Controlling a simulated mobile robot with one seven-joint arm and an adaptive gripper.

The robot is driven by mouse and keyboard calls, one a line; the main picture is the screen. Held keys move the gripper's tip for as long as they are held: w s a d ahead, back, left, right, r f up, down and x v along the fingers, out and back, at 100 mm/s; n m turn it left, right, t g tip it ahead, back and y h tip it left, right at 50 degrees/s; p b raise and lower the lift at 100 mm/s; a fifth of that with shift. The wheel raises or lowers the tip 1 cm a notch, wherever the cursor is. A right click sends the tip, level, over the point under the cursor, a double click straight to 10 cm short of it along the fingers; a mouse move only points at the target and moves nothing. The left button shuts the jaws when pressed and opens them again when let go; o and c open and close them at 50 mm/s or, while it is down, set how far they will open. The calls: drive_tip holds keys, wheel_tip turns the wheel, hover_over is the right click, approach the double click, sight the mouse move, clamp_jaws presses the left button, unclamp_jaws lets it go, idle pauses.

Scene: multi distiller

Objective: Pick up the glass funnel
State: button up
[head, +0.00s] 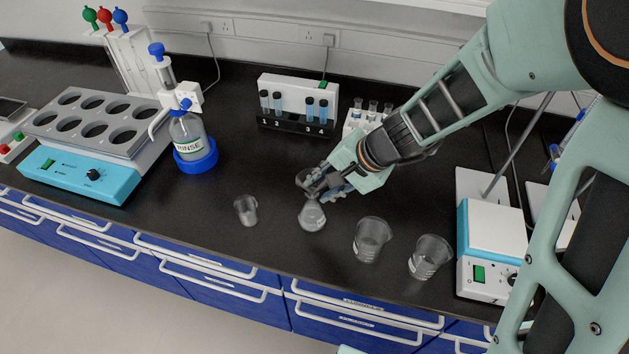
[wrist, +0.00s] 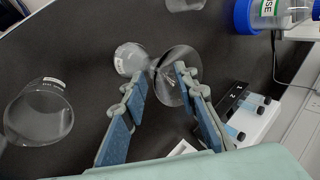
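The clear glass funnel (head: 304,178) stands in the mouth of a small conical flask (head: 312,217) on the black bench, wide end up. In the wrist view, the funnel's wide cone (wrist: 172,68) shows beside the flask (wrist: 130,58), with its narrow part toward the flask's neck. My gripper (head: 322,186) is at the funnel from the right. In the wrist view, my gripper (wrist: 160,78) has its two fingers apart with a clear gap between them. The right finger overlaps the cone in the picture; contact cannot be told.
A rinse bottle (head: 187,135), a vial rack (head: 296,124) and a hotplate stirrer (head: 488,245) surround the area. Bench between bottle and flask is mostly free.

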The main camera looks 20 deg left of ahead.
clamp_jaws()
